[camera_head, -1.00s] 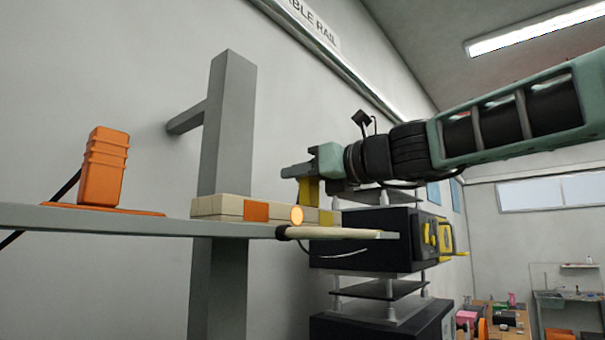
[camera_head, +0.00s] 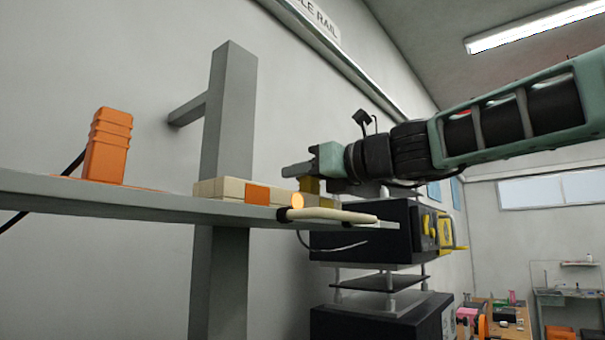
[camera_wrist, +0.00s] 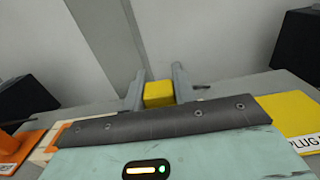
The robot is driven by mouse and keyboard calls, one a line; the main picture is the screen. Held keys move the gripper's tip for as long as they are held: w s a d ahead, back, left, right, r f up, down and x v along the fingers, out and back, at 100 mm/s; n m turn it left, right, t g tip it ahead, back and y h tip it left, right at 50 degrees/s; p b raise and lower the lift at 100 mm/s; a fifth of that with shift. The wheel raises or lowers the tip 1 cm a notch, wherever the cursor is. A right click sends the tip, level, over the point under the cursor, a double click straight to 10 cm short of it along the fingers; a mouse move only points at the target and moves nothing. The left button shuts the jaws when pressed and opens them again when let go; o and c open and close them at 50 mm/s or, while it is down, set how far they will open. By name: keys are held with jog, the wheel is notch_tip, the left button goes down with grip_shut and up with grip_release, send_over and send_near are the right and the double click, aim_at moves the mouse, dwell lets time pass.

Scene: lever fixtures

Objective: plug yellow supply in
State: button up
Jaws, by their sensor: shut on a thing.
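My gripper (camera_head: 302,170) is at the strip's right end, above the shelf. It is shut on a yellow plug (camera_wrist: 158,93), which shows between both fingers in the wrist view. In the head view the yellow plug (camera_head: 311,186) hangs below the fingers, directly over a yellow patch (camera_head: 316,199) on the cream strip (camera_head: 222,188). I cannot tell whether the plug only touches the strip or sits in it. An orange patch (camera_head: 257,195) is further left on the strip. The strip also shows at the left in the wrist view (camera_wrist: 58,136), partly hidden by my gripper body.
An orange block (camera_head: 107,147) stands on the shelf (camera_head: 150,204) at the left. A glowing round light (camera_head: 297,201) and a cream handle (camera_head: 335,215) are at the shelf's front edge. A grey post (camera_head: 229,125) rises behind. A yellow labelled plate (camera_wrist: 292,112) lies at right.

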jog(key=shift+f, duration=0.25)
dwell(0.3)
jog(key=o, duration=1.1)
jog(key=shift+c, duration=0.2)
jog(key=b+v, duration=0.6)
jog(key=v, duration=1.1)
jog(key=shift+s, duration=0.2)
jog(key=shift+d, duration=0.2)
